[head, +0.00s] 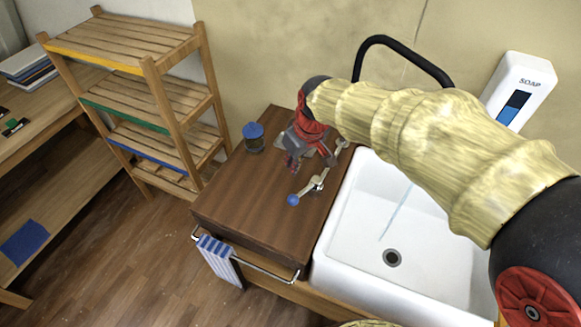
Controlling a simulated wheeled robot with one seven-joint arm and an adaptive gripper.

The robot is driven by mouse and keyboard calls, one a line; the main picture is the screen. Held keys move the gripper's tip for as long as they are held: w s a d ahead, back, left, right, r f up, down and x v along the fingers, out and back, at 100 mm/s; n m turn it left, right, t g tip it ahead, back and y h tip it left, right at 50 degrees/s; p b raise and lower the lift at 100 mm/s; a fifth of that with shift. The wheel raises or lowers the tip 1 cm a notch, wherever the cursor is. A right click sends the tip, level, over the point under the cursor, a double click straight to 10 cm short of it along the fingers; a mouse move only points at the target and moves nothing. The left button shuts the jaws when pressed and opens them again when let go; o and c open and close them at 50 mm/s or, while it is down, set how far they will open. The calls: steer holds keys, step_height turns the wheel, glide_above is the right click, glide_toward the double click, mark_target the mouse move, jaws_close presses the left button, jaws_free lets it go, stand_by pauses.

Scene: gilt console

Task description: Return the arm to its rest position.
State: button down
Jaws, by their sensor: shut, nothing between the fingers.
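My arm (430,135) reaches in from the right, over the white sink, in a pale yellow ribbed cover. My gripper (292,165) points down over the brown wooden counter (235,190), its fingers shut with nothing between them. It is between the blue-lidded jar (254,137) on its left and a metal lever with a blue knob (293,200) on its right. I cannot tell whether the fingertips touch the counter.
The white sink (340,250) has a thin water stream and a black curved faucet (400,45) behind. A soap dispenser (518,90) is on the wall. A striped towel (220,258) hangs on the front rail. A wooden shelf rack (150,80) and a desk (50,110) stand left.

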steer(key=shift+r, duration=0.2)
steer(key=shift+m+g+h, duration=0.3)
steer(key=shift+m+g, duration=0.1)
steer(key=shift+m, duration=0.5)
steer(key=s, duration=0.1)
steer(key=s+d+f, duration=0.2)
steer(key=s, duration=0.1)
steer(key=shift+d, duration=0.15)
steer(key=s+d+r+m+t+h, duration=0.1)
steer(key=s+d+r+m+t, duration=0.1)
steer(key=s+d+r, duration=0.3)
steer(key=s+d+r+m+t, duration=0.2)
steer(key=s+d+r+m, duration=0.2)
steer(key=s+d, duration=0.8)
steer(key=d+r, duration=0.1)
steer(key=d, duration=0.2)
steer(key=shift+d+r+m+h, duration=0.3)
steer(key=shift+r+m+h, duration=0.05)
steer(key=shift+m+h, duration=0.05)
